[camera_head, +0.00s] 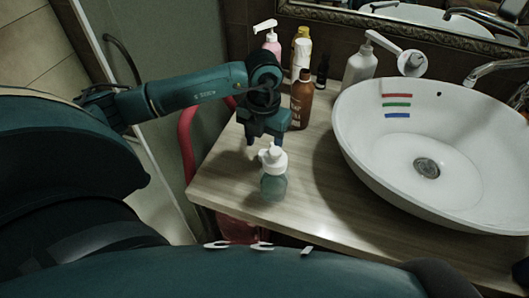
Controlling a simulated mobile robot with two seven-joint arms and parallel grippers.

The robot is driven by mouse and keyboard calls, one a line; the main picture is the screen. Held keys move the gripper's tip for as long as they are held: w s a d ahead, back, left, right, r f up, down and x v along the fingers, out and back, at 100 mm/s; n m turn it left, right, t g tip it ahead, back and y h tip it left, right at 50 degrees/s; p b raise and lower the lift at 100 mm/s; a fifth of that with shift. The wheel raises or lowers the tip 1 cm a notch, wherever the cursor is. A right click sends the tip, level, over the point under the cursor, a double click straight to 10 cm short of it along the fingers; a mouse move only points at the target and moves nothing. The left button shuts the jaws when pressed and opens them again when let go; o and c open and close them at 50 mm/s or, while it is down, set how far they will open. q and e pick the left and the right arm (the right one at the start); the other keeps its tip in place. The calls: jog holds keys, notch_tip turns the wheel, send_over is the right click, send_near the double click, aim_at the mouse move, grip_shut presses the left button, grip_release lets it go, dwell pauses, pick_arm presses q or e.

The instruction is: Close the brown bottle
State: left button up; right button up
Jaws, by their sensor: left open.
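The brown bottle (301,105) stands upright on the wooden counter, near the back wall. The gripper and wrist overlap the left edge of the brown bottle in the picture. My right gripper is not in view.
A clear pump bottle (273,187) stands just in front of my left gripper.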

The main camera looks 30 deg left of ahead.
aim_at(264, 150)
pick_arm(q)
notch_tip(264, 150, down, 3)
jog(key=shift+d+f, duration=0.1)
jog(key=shift+f, duration=0.05)
jog(key=shift+c, duration=0.4)
jog(key=c, duration=0.9)
